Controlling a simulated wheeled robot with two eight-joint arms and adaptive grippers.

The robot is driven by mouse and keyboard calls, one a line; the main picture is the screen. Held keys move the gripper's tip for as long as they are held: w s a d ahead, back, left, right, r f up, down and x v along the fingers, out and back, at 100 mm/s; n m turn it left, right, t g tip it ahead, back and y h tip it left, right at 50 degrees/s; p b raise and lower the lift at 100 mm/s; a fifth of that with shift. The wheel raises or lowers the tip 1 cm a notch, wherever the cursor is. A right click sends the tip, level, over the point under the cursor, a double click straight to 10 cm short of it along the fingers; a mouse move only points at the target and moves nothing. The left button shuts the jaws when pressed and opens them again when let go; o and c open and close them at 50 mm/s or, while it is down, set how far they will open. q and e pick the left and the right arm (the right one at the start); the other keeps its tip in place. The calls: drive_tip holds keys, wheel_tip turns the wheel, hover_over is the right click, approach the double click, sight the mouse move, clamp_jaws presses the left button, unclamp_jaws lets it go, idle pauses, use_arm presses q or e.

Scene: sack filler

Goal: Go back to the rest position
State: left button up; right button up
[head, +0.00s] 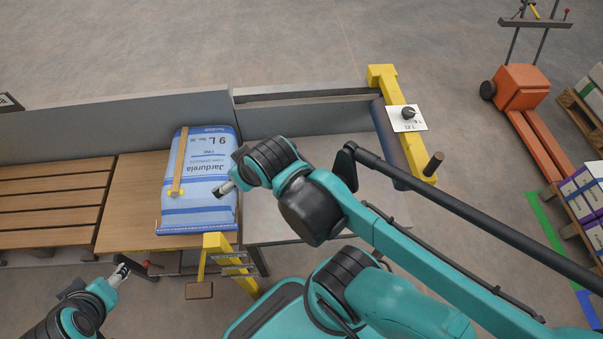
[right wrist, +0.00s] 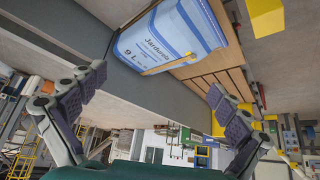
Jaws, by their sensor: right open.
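A blue and white sack (head: 208,172) labelled "Jardurela 9 L" lies flat on the wooden surface in the head view. It also shows in the right wrist view (right wrist: 180,35), apart from the fingers. My right gripper (head: 224,188) is over the sack's right side in the head view; whether it touches cannot be told there. Its two purple-padded fingers are spread wide and empty in the right wrist view (right wrist: 157,82). My left gripper (head: 119,273) is low at the left, in front of the wooden bench and away from the sack; its finger gap is too small to read.
A slatted bench (head: 50,195) is at left, a grey tray (head: 280,210) at right. A yellow stand (head: 230,262) is in front. An orange pallet truck (head: 522,88) is far right.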

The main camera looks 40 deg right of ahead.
drive_tip(key=w+r+n+g, duration=0.1)
drive_tip(key=w+r+n, duration=0.2)
drive_tip(key=w, duration=0.7)
drive_tip(key=w+f+n+g+y+p, duration=0.1)
drive_tip(key=w+f+n+g, duration=0.1)
drive_tip(key=w+f, duration=0.5)
drive_tip(key=w+f+n+g+p, duration=0.1)
drive_tip(key=w+f+n, duration=0.2)
drive_tip(key=w, duration=0.8)
drive_tip(key=w+f+n+g, duration=0.15)
drive_tip(key=w+f, duration=0.25)
drive_tip(key=f, duration=0.5)
drive_tip(key=s+d+f+b, duration=0.1)
drive_tip(key=s+d+f, duration=0.3)
drive_tip(key=s+d, duration=0.65)
use_arm(q)
wheel_tip(320, 180, down, 8)
drive_tip(key=b, duration=0.9)
drive_tip(key=shift+d, duration=0.3)
use_arm(e)
drive_tip(key=shift+n+y, duration=0.35)
drive_tip(key=shift+y, duration=0.05)
drive_tip(key=f, duration=0.4)
drive_tip(key=w+d+f, duration=0.1)
drive_tip(key=f, duration=0.4)
drive_tip(key=w+f, duration=0.1)
drive_tip(key=f, duration=0.4)
drive_tip(key=shift+w+d, duration=0.1)
drive_tip(key=shift+d, duration=0.2)
drive_tip(key=shift+r, duration=0.1)
